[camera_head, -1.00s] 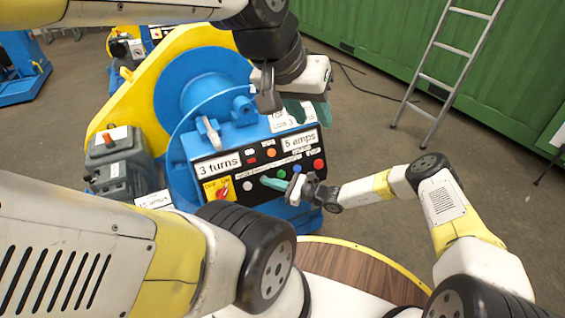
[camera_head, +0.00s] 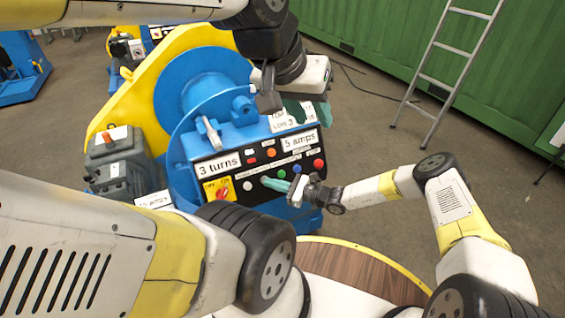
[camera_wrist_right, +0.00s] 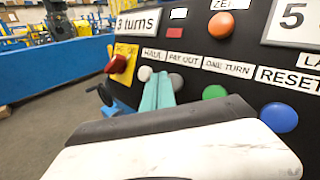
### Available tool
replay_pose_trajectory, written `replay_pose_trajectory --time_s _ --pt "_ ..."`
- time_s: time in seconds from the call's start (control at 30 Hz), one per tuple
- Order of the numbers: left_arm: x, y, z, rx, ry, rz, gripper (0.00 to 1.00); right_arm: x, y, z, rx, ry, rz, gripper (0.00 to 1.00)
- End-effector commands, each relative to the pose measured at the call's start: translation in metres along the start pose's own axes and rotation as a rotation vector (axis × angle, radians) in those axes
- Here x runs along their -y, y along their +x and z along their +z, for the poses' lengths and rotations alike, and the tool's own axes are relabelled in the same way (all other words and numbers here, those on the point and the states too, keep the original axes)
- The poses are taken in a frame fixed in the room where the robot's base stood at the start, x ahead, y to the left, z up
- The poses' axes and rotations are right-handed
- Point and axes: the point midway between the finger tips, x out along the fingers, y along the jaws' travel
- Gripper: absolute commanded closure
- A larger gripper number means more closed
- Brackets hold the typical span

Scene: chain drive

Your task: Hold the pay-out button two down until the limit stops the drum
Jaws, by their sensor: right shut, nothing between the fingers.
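The control panel (camera_head: 237,200) on the blue drum machine has a row of buttons. In the right wrist view, the label PAY OUT (camera_wrist_right: 185,60) sits above a greyish button (camera_wrist_right: 177,82), partly hidden by my fingers. The white button (camera_wrist_right: 145,73) under HAUL is just left of them. My right gripper (camera_head: 268,183) is shut and empty, its teal fingertips (camera_wrist_right: 157,78) pointing at the panel between these two buttons. I cannot tell whether they touch. My left gripper (camera_head: 308,111) is open and empty, above the panel's right end. The blue drum (camera_head: 195,85) stands behind the panel.
Green (camera_wrist_right: 214,92) and blue (camera_wrist_right: 278,117) buttons lie right of my fingers. A red-yellow OFF/ON switch (camera_head: 222,190) is at the panel's left. The displays read 3 turns (camera_head: 218,164) and 5 amps (camera_head: 300,140). A round wooden table (camera_head: 345,270) stands in front.

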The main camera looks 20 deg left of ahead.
Motion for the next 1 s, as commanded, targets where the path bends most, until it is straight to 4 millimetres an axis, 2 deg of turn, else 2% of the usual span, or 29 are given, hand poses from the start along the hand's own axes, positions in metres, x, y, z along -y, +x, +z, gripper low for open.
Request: replay_pose_trajectory --time_s 0.43,1.0 --pt "0.0 0.0 0.0 0.0 0.0 0.0 0.64 -0.004 -0.005 0.003 0.001 0.0 0.0 1.0" --pt "0.0 0.0 0.0 0.0 0.0 0.0 0.64 -0.027 -0.037 0.027 0.0 0.0 0.001 1.0"
